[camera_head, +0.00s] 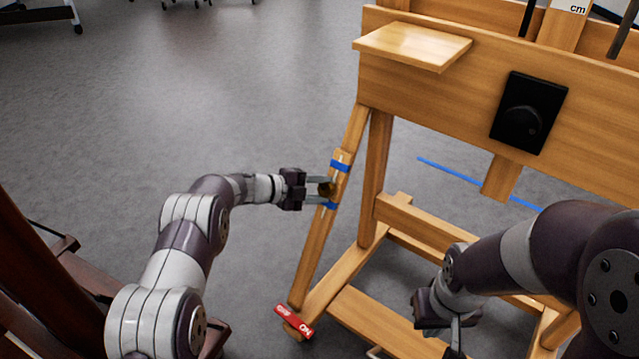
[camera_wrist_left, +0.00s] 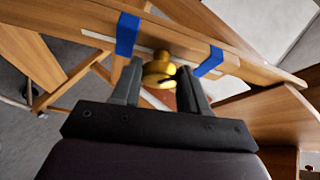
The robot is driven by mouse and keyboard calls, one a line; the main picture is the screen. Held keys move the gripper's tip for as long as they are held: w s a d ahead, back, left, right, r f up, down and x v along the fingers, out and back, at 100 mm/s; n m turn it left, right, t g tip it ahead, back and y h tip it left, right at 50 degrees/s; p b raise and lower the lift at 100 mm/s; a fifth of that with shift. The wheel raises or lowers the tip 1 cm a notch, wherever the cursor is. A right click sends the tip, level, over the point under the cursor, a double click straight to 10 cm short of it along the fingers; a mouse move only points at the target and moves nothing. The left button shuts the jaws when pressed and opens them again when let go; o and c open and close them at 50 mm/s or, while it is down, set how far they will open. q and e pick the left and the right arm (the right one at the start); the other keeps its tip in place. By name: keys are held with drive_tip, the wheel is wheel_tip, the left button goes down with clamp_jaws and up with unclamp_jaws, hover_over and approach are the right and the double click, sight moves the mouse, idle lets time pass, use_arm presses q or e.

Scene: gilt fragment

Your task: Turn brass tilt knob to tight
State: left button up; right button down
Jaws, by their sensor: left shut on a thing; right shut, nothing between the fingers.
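The brass tilt knob (camera_head: 327,188) sits on the slanted left leg of a wooden easel (camera_head: 316,243), between two blue bands (camera_head: 341,165). In the left wrist view the knob (camera_wrist_left: 158,70) is a round gold shape between my left fingers. My left gripper (camera_head: 322,190) comes in from the left and is shut on the knob, with one finger on each side. Part of the knob is hidden by the fingers in the head view. My right gripper (camera_head: 455,343) is low at the bottom right, shut and empty, away from the knob.
A black dial plate (camera_head: 528,112) is on the easel's front board, and a small wooden shelf (camera_head: 412,46) sticks out at its upper left. A red tag (camera_head: 293,321) is at the leg's foot. Dark wooden furniture (camera_head: 45,290) stands at the left. Grey floor between is clear.

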use_arm(q)
drive_tip(key=m+p, duration=0.1)
drive_tip(key=m+g+y+p, duration=0.1)
drive_tip(key=m, duration=0.1)
drive_tip(key=shift+r+m+p, duration=0.3)
drive_tip(key=m+y+p, duration=0.1)
drive_tip(key=m+p, duration=0.1)
drive_tip(key=m, duration=0.1)
drive_tip(key=shift+d+r+g+y+p, duration=0.15)
drive_tip(key=shift+g+y+p, duration=0.25)
drive_tip(key=m+y+p, duration=0.1)
drive_tip(key=m+p, duration=0.1)
drive_tip(key=shift+m+y, duration=0.3)
drive_tip(key=shift+m, duration=0.1)
drive_tip(key=shift+d+m+y+p, duration=0.1)
drive_tip(key=shift+m+y+p, duration=0.2)
drive_tip(key=shift+m+p, duration=0.4)
drive_tip(key=o, duration=1)
drive_tip(key=shift+o, duration=0.2)
